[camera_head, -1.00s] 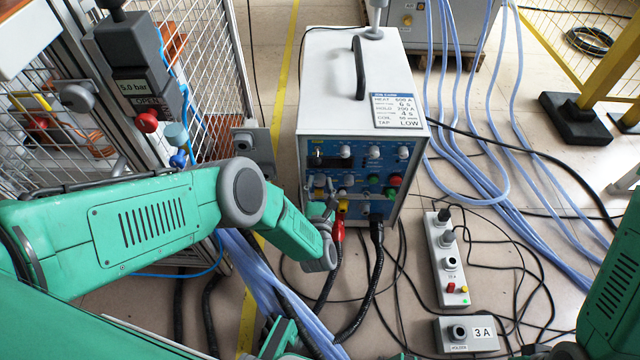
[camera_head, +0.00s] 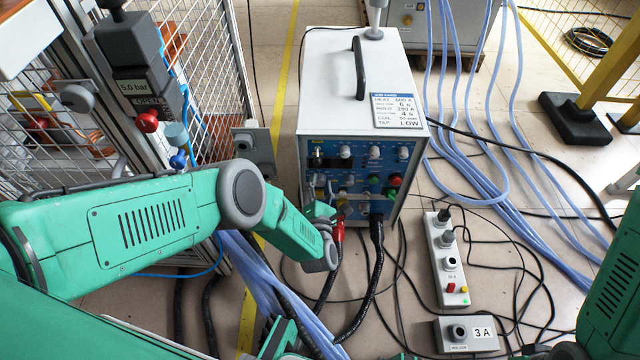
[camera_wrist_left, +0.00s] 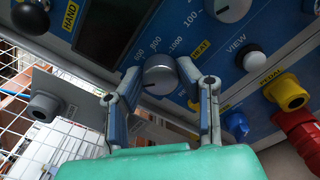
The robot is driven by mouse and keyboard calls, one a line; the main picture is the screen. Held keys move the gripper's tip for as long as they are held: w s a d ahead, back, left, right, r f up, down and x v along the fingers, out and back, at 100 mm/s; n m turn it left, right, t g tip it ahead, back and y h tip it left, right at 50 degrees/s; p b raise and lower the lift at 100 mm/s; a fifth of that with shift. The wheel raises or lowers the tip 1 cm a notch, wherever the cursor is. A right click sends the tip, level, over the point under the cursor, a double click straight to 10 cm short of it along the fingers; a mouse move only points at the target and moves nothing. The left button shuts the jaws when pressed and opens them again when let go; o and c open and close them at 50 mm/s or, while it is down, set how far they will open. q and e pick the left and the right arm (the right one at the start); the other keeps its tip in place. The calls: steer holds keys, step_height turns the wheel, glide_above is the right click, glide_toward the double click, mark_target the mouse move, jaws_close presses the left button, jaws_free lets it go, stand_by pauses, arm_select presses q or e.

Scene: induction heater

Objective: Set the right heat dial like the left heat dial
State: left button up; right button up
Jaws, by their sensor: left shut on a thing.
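The heater's front panel (camera_head: 362,180) faces me in the head view, with several dials and buttons. In the left wrist view my left gripper (camera_wrist_left: 162,82) has one finger on each side of a grey round dial (camera_wrist_left: 160,75) and is shut on it. Marks 600, 800 and 1000 run around this dial, and a yellow HEAT label (camera_wrist_left: 201,48) sits beside it. Another grey dial (camera_wrist_left: 230,8) with a 100 mark is cut off at the top edge. In the head view my left gripper (camera_head: 322,198) reaches the panel's lower left and hides part of it. My right gripper is out of sight.
A red connector (camera_wrist_left: 298,128) and a yellow one (camera_wrist_left: 287,92) stick out close to the gripper's right. Black cables hang below the panel. A wire-mesh fence (camera_head: 215,75) stands left of the heater, and a power strip (camera_head: 446,258) lies on the floor at right.

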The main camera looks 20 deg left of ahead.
arm_select(q)
steer(key=m, duration=0.7)
steer(key=shift+d+f, duration=0.2)
steer(key=shift+d, duration=0.05)
steer(key=m, duration=0.7)
steer(key=shift+s+f+m, duration=0.1)
steer(key=shift+f+m, duration=0.05)
steer(key=shift+m, duration=0.15)
steer(key=m, duration=0.5)
steer(key=shift+f+m, duration=0.1)
steer(key=shift+m, duration=0.2)
steer(key=m, duration=0.5)
steer(key=shift+s+a+f, duration=0.1)
steer(key=shift+m, duration=0.4)
steer(key=o, duration=1.1)
steer(key=shift+o, duration=0.2)
steer(key=shift+a, duration=0.1)
